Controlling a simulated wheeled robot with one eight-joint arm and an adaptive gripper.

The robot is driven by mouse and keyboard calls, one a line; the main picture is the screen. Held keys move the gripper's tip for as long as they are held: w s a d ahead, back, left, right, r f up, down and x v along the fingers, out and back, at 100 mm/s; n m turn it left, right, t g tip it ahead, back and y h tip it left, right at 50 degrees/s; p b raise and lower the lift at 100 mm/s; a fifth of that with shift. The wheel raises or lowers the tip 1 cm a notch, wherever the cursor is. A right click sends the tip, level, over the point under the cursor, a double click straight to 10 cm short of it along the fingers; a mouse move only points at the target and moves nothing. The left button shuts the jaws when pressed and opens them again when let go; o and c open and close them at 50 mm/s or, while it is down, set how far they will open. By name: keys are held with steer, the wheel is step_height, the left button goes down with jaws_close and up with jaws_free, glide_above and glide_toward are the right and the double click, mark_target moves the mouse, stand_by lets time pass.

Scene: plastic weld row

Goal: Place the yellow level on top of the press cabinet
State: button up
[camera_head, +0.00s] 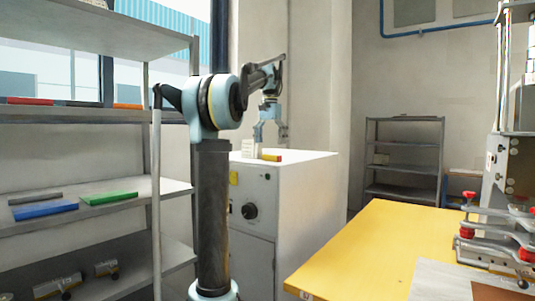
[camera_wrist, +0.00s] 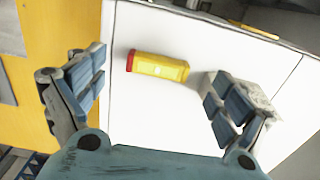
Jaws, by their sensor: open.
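A short yellow bar with a red end (camera_wrist: 158,66), which looks like the yellow level, lies flat on the white top of the press cabinet (camera_head: 310,165). In the wrist view my gripper (camera_wrist: 155,74) is open, with one finger on each side of the bar and a gap on both sides. The cabinet top (camera_wrist: 150,110) also shows around the bar there.
A yellow table (camera_head: 370,250) is at the right. A shelf rack (camera_head: 100,190) with coloured bars is at the left.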

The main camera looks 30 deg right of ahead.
step_height(320, 180, up, 6)
steer(key=shift+r, duration=0.25)
steer(key=s+a+f+n+t, duration=0.1)
steer(key=s+a+f+n, duration=0.25)
steer(key=a+f, duration=0.8)
steer(key=s+a+f+n, duration=0.2)
steer(key=a+f+n, duration=0.2)
steer(key=a+f, duration=0.75)
steer(key=s+a+f+n, duration=0.2)
steer(key=s+a+f, duration=0.3)
steer(key=f, duration=0.4)
steer(key=s+a+f+n, duration=0.2)
steer(key=s+a+f, duration=0.3)
steer(key=f, duration=0.5)
steer(key=s+a+f+n+t, duration=0.1)
steer(key=s+a+f+n, duration=0.1)
steer(key=s+a+f, duration=0.4)
step_height(320, 180, down, 3)
steer(key=shift+s+f, duration=0.15)
steer(key=shift+s, duration=0.65)
